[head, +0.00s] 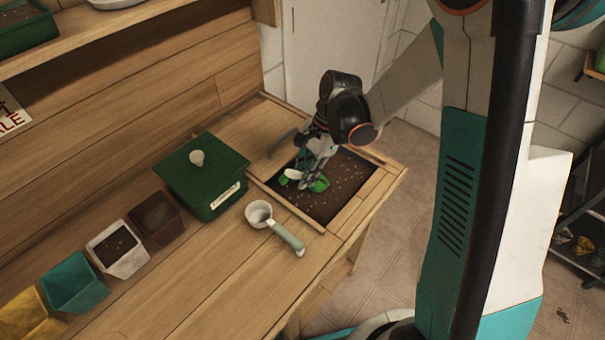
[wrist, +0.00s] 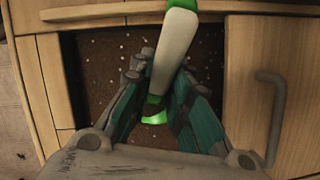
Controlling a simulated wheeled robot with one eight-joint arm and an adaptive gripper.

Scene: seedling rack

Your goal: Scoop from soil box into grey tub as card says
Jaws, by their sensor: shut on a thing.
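The soil box (head: 307,208) is a wood-framed recess in the bench with dark, speckled soil, which also shows in the wrist view (wrist: 110,60). My gripper (head: 316,168) is over it, shut on a scoop with a pale handle (wrist: 175,50) and bright green ends (head: 319,184). In the wrist view my gripper (wrist: 157,100) has a finger on either side of the scoop. I cannot tell whether the scoop touches the soil or carries any. The grey tub (head: 130,263) stands left on the bench with dark soil inside. I cannot make out the task's card.
A green lidded box (head: 210,165) stands left of the soil box. A pale cup with a handle (head: 258,213) lies in front. Brown (head: 163,233), teal (head: 75,290) and yellow (head: 28,318) tubs flank the grey one. A cut-off sign (head: 10,112) hangs left.

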